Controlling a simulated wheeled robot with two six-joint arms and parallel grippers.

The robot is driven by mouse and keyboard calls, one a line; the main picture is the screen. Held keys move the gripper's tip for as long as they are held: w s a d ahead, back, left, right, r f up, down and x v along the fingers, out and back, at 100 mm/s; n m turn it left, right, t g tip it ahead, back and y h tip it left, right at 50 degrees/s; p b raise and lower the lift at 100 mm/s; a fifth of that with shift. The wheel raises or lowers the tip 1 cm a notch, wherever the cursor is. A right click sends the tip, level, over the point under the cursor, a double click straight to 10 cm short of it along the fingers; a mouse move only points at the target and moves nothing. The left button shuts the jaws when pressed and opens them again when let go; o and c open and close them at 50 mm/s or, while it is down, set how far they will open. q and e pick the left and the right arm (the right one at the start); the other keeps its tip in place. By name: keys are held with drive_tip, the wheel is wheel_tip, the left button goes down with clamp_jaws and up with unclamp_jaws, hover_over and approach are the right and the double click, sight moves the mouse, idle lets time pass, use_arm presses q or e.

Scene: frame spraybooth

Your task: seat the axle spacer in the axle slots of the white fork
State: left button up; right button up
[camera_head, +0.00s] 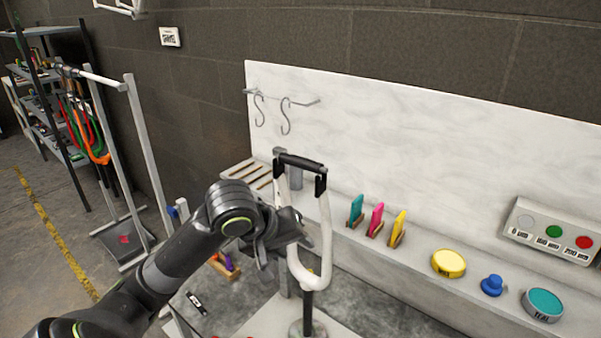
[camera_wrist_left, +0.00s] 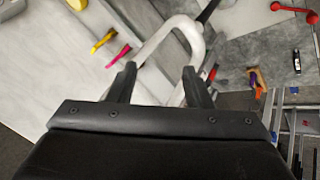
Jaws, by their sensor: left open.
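The white fork (camera_head: 325,240) stands upright on a stand, its curved crown low and its two legs pointing up. Its crown also shows in the left wrist view (camera_wrist_left: 192,32). A dark bar, which looks like the axle spacer (camera_head: 300,161), lies across the top of the legs, at the black leg ends. I cannot tell whether it sits fully in the slots. My left gripper (camera_head: 284,250) is open beside the fork, below the bar, and partly overlaps the left leg in the head view. In the wrist view its fingers (camera_wrist_left: 158,86) are apart, and neither holds the bar. My right gripper is not in view.
A ledge behind holds teal, pink and yellow upright pieces (camera_head: 376,220), a yellow tin (camera_head: 448,263), a blue knob (camera_head: 492,285) and a teal tin (camera_head: 542,304). A button box (camera_head: 551,231) is at right. Hooks (camera_head: 284,115) hang behind the fork. A rack (camera_head: 140,150) stands left.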

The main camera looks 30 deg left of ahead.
use_arm(q)
drive_tip(key=s+a+r+n+t, duration=0.1)
drive_tip(key=s+r+n, duration=0.15)
drive_tip(key=r, duration=0.65)
drive_tip(key=s+a+r+n+y, duration=0.1)
drive_tip(key=r+n, duration=0.3)
drive_tip(key=r, duration=0.5)
drive_tip(key=s+a+r+n+t, duration=0.1)
drive_tip(key=s+r+n, duration=0.15)
drive_tip(key=r, duration=0.65)
drive_tip(key=b, duration=0.2)
approach(298, 161)
drive_tip(key=x, duration=0.4)
drive_tip(key=shift+w+d+f+n+b, duration=0.25)
drive_tip(key=shift+w+f+n+b, duration=0.15)
drive_tip(key=shift+w+f, duration=0.2)
drive_tip(key=shift+p+x, duration=0.4)
drive_tip(key=shift+x, duration=1.1)
drive_tip(key=shift+a, duration=0.2)
drive_tip(key=shift+c, duration=1)
clamp_jaws()
